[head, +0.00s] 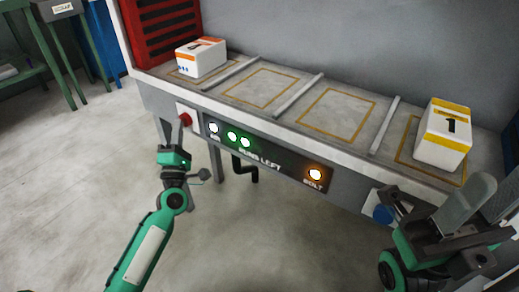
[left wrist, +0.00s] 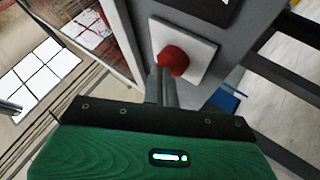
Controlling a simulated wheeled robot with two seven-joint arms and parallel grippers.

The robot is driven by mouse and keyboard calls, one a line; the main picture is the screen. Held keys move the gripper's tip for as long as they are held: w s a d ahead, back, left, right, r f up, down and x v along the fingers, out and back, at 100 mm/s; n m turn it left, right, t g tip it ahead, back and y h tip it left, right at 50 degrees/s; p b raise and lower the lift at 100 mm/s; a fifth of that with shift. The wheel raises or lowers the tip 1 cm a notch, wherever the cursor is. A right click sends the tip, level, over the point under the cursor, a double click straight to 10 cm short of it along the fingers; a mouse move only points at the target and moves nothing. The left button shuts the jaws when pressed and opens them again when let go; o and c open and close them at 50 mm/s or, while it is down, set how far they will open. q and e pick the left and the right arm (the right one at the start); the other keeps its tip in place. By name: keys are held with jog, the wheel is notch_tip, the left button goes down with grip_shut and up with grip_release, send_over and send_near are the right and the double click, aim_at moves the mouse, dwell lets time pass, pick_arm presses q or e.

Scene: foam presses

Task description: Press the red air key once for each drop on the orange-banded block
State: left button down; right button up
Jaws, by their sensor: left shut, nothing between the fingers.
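The red air key (head: 185,119) sits on a white plate at the left end of the bench front. It also shows in the left wrist view (left wrist: 173,59). My left gripper (head: 181,127) is shut and empty, its fingertips right at the red key. In the left wrist view the fingertips (left wrist: 165,72) overlap the key's lower edge; I cannot tell whether they touch. The orange-banded block (head: 201,57) stands in the leftmost bay, with small blue drops low on its front, too small to count surely. My right gripper (head: 480,200) is at the lower right; its opening is unclear.
A yellow-banded block (head: 444,134) marked 1 stands in the rightmost bay. The two middle bays are empty. The front panel (head: 262,152) has a lit white AIR lamp, two lit green RUNS LEFT lamps and a lit orange BOLT lamp. A blue key (head: 383,214) is near my right gripper.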

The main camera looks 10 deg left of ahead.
pick_arm(q)
jog(key=shift+w, duration=0.1)
dwell(0.4)
jog(key=shift+w+d, duration=0.15)
jog(key=shift+w, duration=0.1)
jog(key=shift+s, duration=0.2)
dwell(0.3)
jog(key=shift+s, duration=0.1)
jog(key=shift+s+a+p, duration=0.2)
jog(key=shift+s+a, duration=0.2)
jog(key=shift+s, duration=0.5)
jog(key=shift+s+a+p, duration=0.25)
jog(key=shift+s+a, duration=0.15)
jog(key=shift+s, duration=0.5)
jog(key=shift+s+a+p, duration=0.2)
jog(key=shift+s+a, duration=0.2)
jog(key=shift+s, duration=0.5)
jog(key=shift+s, duration=0.1)
